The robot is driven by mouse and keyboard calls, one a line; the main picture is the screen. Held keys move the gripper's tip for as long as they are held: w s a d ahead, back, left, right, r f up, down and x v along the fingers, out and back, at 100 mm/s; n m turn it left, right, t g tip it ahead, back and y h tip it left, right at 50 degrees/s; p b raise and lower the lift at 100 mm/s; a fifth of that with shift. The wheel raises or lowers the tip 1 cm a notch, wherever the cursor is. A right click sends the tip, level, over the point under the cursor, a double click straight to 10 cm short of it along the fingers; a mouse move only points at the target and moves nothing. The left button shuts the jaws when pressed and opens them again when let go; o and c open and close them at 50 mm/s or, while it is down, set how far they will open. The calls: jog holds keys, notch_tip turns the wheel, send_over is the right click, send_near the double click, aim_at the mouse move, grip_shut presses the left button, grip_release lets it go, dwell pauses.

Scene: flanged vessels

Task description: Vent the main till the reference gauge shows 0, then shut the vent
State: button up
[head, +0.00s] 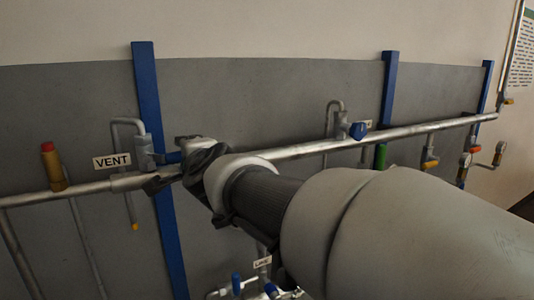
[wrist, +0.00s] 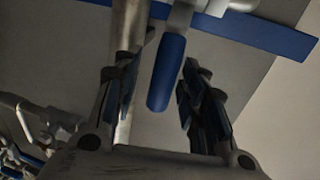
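The main (head: 300,149) is a grey pipe running across the wall. The VENT sign (head: 112,161) hangs left of the vent valve (head: 145,155), which sits on a bent pipe above the main. The vent's blue handle (head: 170,157) points right, towards my gripper (head: 170,166). In the wrist view the blue handle (wrist: 166,72) lies between the two fingers of my gripper (wrist: 153,80). The fingers are apart, with gaps beside the handle. I cannot make out the reference gauge or any reading. My arm hides part of the main.
A blue post (head: 147,90) stands right behind the vent. A red-capped brass fitting (head: 52,167) is to the left. Another blue-handled valve (head: 358,130) sits further right on the main. Small pipework with blue handles (head: 237,283) is below my arm.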

jog(key=v, duration=1.2)
dwell(0.3)
